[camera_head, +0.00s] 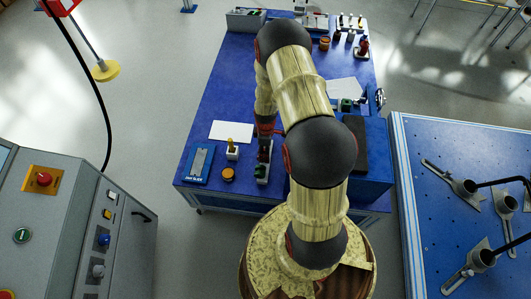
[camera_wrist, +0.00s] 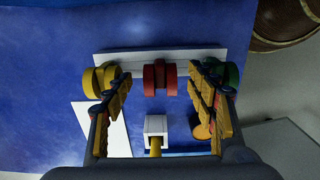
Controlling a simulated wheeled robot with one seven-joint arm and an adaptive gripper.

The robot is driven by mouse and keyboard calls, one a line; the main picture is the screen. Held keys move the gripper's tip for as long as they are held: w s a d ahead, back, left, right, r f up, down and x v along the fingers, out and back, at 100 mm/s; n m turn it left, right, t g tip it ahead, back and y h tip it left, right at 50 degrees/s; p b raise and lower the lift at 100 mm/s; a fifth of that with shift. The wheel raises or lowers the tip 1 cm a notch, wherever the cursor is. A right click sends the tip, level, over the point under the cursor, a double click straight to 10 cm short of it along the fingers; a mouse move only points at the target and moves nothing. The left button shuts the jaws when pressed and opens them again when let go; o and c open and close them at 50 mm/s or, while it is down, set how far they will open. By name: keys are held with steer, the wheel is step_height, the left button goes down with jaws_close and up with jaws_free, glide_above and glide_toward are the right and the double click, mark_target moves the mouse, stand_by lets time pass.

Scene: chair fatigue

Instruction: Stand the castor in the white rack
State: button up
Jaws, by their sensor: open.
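The white rack (camera_wrist: 180,56) is a long, pale strip across the upper wrist view; in the head view it (camera_head: 264,162) is partly hidden by my arm. Three castor-like wheels sit at it, overlapping its lower edge: yellow (camera_wrist: 92,80) at left, red (camera_wrist: 160,78) in the middle, green (camera_wrist: 231,76) at right. I cannot tell how deeply they are seated, or which one is the task's castor. My gripper (camera_wrist: 162,80) is open over the rack. Its fingers appear on either side of the red wheel; contact cannot be seen. The fingers partly cover the yellow and green wheels.
A white block with a yellow peg (camera_wrist: 155,126), an orange disc (camera_wrist: 203,131) and white paper (camera_wrist: 112,135) lie close to the rack. The table's (camera_head: 215,100) left middle is clear.

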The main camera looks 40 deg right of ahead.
step_height(320, 180, up, 10)
stand_by(0.3)
steer(key=shift+f, duration=0.15)
stand_by(0.3)
steer(key=s+a+r+m+g+y, duration=0.1)
steer(key=s+a+r+m+g, duration=0.1)
steer(key=s+a+r+m, duration=0.35)
steer(key=s+a+r+m+t, duration=0.1)
steer(key=a+r, duration=0.4)
steer(key=r, duration=0.7)
steer(key=s+a+r+m+t, duration=0.1)
steer(key=s+a+r+t, duration=0.3)
steer(key=r, duration=0.8)
steer(key=s+a+r+m+t+h, duration=0.1)
steer(key=s+a+r+t, duration=0.1)
steer(key=s+a+r, duration=0.2)
steer(key=a+r, duration=0.3)
steer(key=r, duration=0.5)
steer(key=shift+s+a+r+t, duration=0.2)
steer(key=shift+s+t, duration=0.1)
steer(key=shift+s, duration=0.1)
